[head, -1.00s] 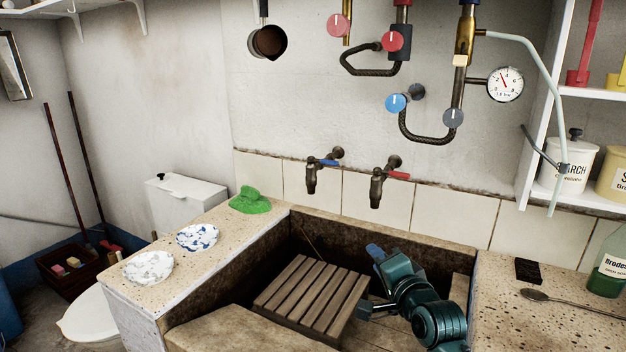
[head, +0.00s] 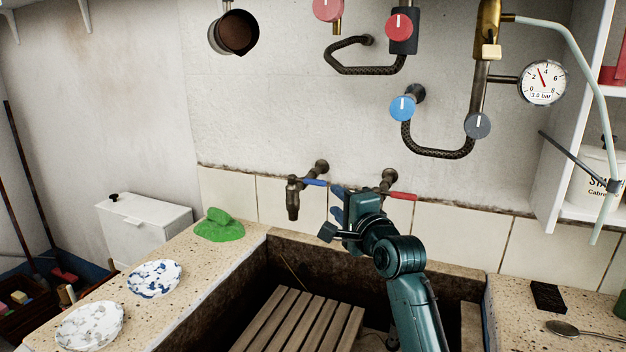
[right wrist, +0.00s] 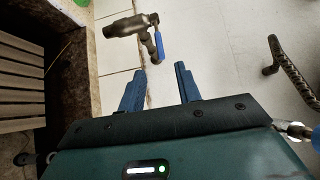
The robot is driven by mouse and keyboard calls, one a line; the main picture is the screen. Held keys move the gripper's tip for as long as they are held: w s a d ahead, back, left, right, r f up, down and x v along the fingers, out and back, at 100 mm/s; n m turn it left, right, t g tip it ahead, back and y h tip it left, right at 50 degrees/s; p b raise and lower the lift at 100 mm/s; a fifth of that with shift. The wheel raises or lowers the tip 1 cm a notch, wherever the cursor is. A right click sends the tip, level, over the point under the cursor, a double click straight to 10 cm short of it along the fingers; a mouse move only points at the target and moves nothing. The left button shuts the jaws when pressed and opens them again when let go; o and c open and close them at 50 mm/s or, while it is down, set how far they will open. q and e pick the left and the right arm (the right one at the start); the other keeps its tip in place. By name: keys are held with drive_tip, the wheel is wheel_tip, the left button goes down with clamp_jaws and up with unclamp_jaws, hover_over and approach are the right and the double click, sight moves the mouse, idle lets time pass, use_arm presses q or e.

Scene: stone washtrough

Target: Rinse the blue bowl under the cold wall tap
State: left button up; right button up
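A white bowl with blue speckles (head: 155,278) lies on the left stone ledge, and it looks empty. The cold wall tap (head: 293,203) has a blue lever (head: 315,183) and sits on the tiled wall above the trough. No water shows at its spout. My right gripper (head: 333,212) is open and empty, just right of this tap. In the right wrist view, the tap (right wrist: 125,27) and its blue lever (right wrist: 158,43) show beyond the two spread fingers (right wrist: 160,70), apart from them. My left gripper is not in view.
A grey-marbled dish (head: 90,325) and a green cloth (head: 219,227) lie on the left ledge. A red-lever tap (head: 390,184) is behind my right arm. A slatted wooden rack (head: 298,325) sits in the trough. Pipes and valves (head: 440,150) hang above.

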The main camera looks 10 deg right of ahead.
sight(318, 184)
drive_tip(key=w, duration=0.4)
drive_tip(key=w+a, duration=0.1)
drive_tip(key=w, duration=0.3)
drive_tip(key=w+a, duration=0.1)
drive_tip(key=w, duration=0.2)
drive_tip(key=shift+w+a, duration=0.15)
drive_tip(key=shift+w, duration=0.25)
drive_tip(key=shift+c, duration=0.2)
clamp_jaws()
